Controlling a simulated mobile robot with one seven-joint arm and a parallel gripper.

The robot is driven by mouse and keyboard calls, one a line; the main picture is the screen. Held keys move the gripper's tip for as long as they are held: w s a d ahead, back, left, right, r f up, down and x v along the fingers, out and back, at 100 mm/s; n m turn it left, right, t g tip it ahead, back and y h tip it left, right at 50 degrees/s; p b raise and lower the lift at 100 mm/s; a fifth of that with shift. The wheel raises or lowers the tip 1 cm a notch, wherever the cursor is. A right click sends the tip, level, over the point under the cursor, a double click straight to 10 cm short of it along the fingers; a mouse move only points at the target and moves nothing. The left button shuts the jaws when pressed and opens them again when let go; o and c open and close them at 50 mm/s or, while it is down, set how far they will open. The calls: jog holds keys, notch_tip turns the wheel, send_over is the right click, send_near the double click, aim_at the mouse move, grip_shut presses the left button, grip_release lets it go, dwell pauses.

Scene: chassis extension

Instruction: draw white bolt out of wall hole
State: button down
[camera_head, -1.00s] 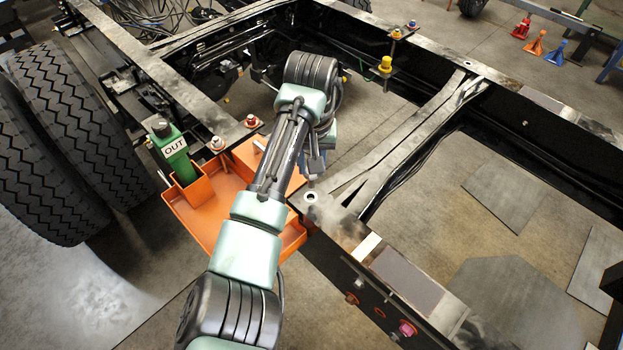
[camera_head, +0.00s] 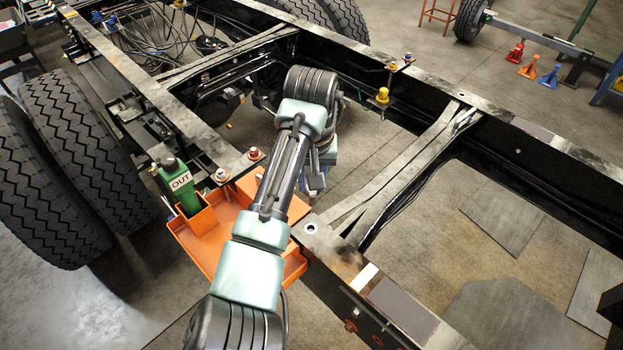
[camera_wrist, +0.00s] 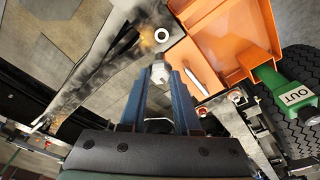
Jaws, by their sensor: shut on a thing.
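In the wrist view my gripper (camera_wrist: 158,80) has two blue fingers closed on a pale, whitish bolt (camera_wrist: 158,72). The bolt shows between the fingertips, and its far end points toward the corner where the frame rail and the orange tray meet. I cannot tell whether any of it sits in a hole. The dark frame rail (camera_head: 342,258) has a round hole (camera_head: 310,229) in its top face, which also shows in the wrist view (camera_wrist: 132,34). In the head view my arm hides most of the gripper and the bolt.
The orange tray (camera_head: 205,246) hangs beside the rail, with a green bottle marked OUT (camera_head: 179,184) in its holder. Large tyres (camera_head: 65,145) are at left. Open floor lies between the rails.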

jog(key=shift+r+p, duration=3)
jog(key=shift+r, duration=0.35)
